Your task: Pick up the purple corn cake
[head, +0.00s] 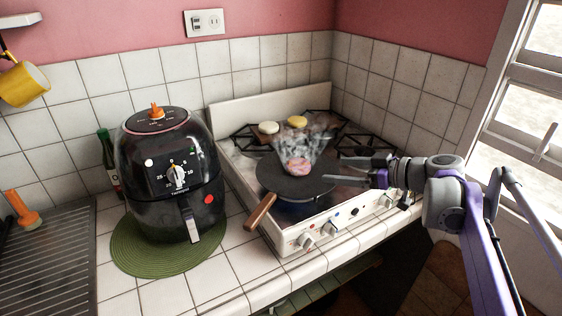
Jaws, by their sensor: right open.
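A pinkish-purple corn cake (298,166) lies on a flat dark griddle pan (280,184) on the stove, with smoke or steam rising over it. My right gripper (342,168) comes in from the right, over the right edge of the pan. It is open and empty, with its fingertips pointing left toward the cake and a gap between them and it. My left gripper is not in view.
A pale cake (268,127) and a yellow cake (297,121) sit at the back of the stove (226,150). The pan's wooden handle (260,212) points to the front left. A black air fryer (150,205) stands on a green mat (128,262) to the left.

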